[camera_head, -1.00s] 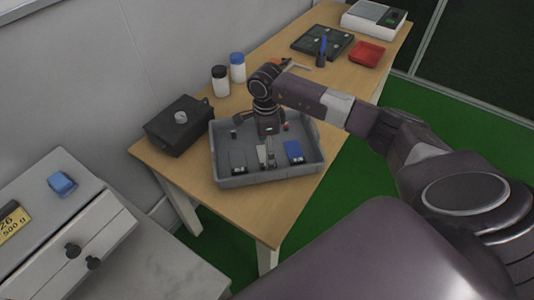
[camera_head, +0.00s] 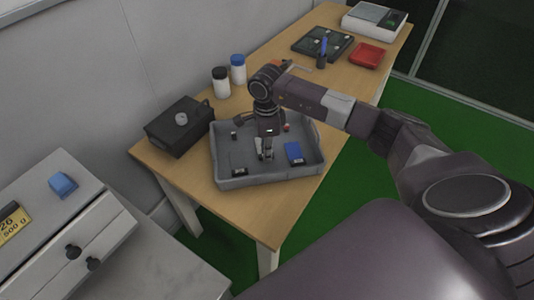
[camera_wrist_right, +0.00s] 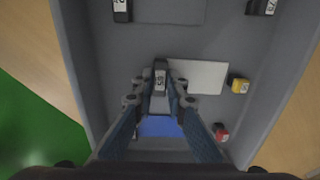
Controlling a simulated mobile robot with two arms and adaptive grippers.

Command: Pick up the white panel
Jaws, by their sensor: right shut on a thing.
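The white panel (camera_wrist_right: 205,77) lies in the grey tray in the right wrist view, with a dark end block bearing a white label (camera_wrist_right: 160,76) at its left end. My right gripper (camera_wrist_right: 160,90) is shut on that end block. In the head view, my right gripper (camera_head: 266,154) points down into the tray and mostly hides the white panel. I cannot tell whether the panel is clear of the tray floor. My left gripper is not in view.
The grey tray (camera_head: 240,183) also holds a blue panel (camera_head: 294,152) and a dark panel (camera_head: 238,160). A black box (camera_head: 178,128), two bottles, one black-capped (camera_head: 220,82) and one blue-capped (camera_head: 238,68), and a red tray (camera_head: 367,55) stand around it.

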